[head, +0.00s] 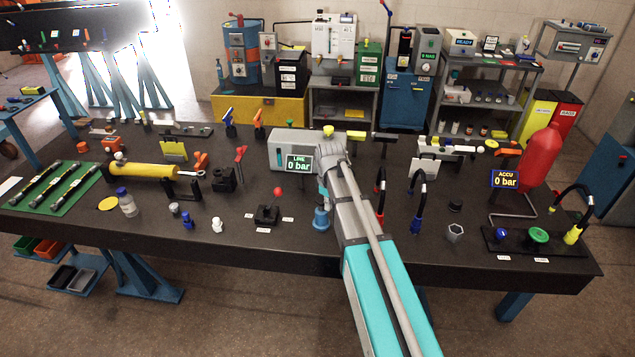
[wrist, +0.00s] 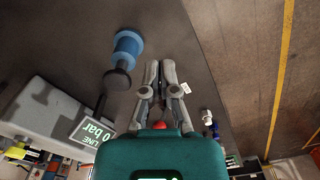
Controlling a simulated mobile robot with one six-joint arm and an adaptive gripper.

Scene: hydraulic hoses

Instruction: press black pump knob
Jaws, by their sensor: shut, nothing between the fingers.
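The black pump knob (wrist: 118,80) shows in the wrist view on top of a blue pump body (wrist: 128,46). The blue body also shows in the head view (head: 321,220), near the table's front edge; I cannot make out its knob there. My gripper (wrist: 160,64) is shut and empty in the wrist view. Its fingertips appear to the right of the knob, with a gap in the picture; I see no contact. In the head view my arm hides most of the gripper.
A grey unit with a "LINE 0 bar" display (head: 299,163) stands behind the pump. A red-balled lever (head: 278,191) is to its left. Blue and red hose ends (head: 418,200) stand to the right of my arm. Some bare tabletop lies around the pump.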

